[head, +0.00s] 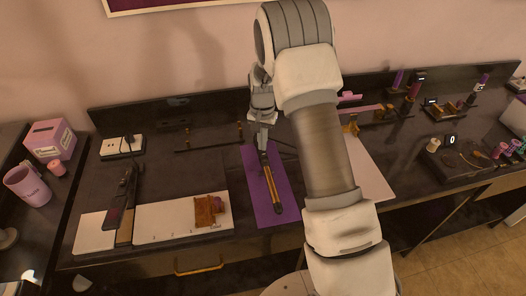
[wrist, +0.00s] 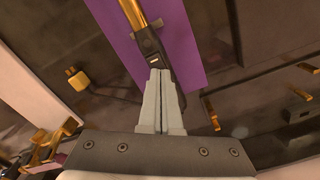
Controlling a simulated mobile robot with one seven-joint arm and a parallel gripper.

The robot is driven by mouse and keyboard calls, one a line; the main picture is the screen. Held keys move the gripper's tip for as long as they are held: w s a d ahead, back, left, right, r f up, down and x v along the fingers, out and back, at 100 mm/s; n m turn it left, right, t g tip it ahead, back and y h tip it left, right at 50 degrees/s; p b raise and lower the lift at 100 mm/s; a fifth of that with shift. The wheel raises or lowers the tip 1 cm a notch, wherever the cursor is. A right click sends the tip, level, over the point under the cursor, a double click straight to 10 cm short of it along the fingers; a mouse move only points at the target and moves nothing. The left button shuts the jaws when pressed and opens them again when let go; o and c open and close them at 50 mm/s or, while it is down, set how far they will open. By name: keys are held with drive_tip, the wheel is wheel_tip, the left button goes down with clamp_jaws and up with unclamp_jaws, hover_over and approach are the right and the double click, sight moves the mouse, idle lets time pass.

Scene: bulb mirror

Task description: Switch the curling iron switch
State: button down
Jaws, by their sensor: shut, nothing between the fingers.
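The curling iron (head: 269,182) lies on a purple mat (head: 283,212), with a gold barrel and a dark handle. In the wrist view its gold barrel (wrist: 135,14) and dark body (wrist: 150,45) run down toward my fingertips. A small pale mark, possibly the switch (wrist: 154,60), shows on the dark body just beyond the fingertips. My gripper (head: 264,124) is above the handle end; in the wrist view its fingers (wrist: 160,74) are shut together and empty. The fingertips overlap the dark body in the picture; whether they touch it I cannot tell.
A flat iron (head: 123,205) lies on a white board (head: 155,224) to the left, beside a brown block (head: 208,210). A pink mug (head: 27,186) and pink box (head: 50,139) stand far left. Small racks with bottles (head: 413,92) are at right. A low back panel edges the counter.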

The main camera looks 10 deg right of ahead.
drive_tip(key=shift+f, duration=0.35)
drive_tip(key=shift+r, duration=0.1)
drive_tip(key=shift+r+p, duration=1.8)
drive_tip(key=shift+r, duration=1.65)
